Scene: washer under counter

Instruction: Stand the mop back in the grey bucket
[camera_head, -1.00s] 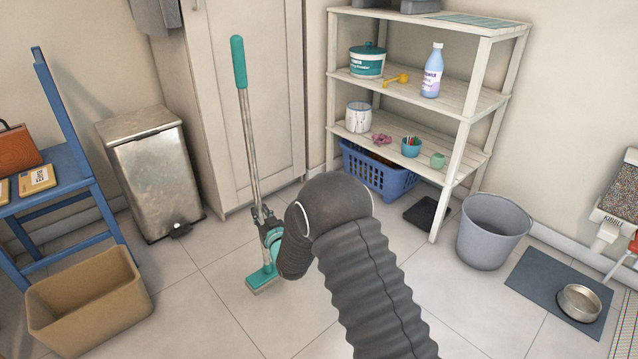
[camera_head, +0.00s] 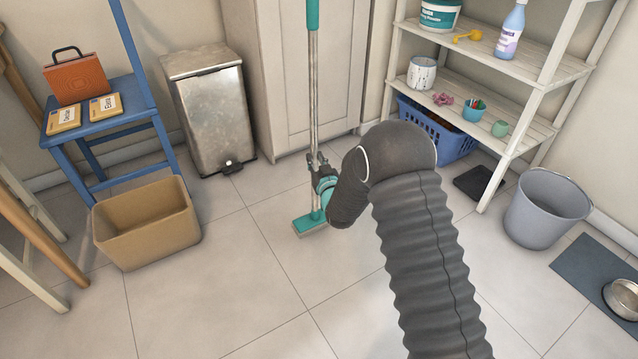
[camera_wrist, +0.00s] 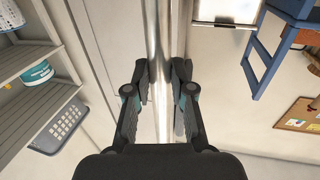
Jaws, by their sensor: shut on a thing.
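The mop (camera_head: 314,95) stands nearly upright in the head view, with a teal grip at the top, a metal pole and a flat teal head (camera_head: 311,222) low by the floor tiles. I cannot tell whether the head touches the floor. My gripper (camera_head: 318,170) is shut on the lower part of the pole. In the wrist view, the fingers of my gripper (camera_wrist: 161,88) close on both sides of the shiny mop pole (camera_wrist: 163,125). The grey bucket (camera_head: 546,210) stands upright on the floor at the right, apart from the mop, and its visible inside looks empty.
A shelf rack (camera_head: 480,100) with a blue basket (camera_head: 440,135) stands behind, between mop and bucket. A feeding mat (camera_head: 590,265) with a metal bowl (camera_head: 622,299) lies right of the bucket. A tan box (camera_head: 146,225), metal bin (camera_head: 208,110) and blue chair (camera_head: 105,125) stand left. The front floor is clear.

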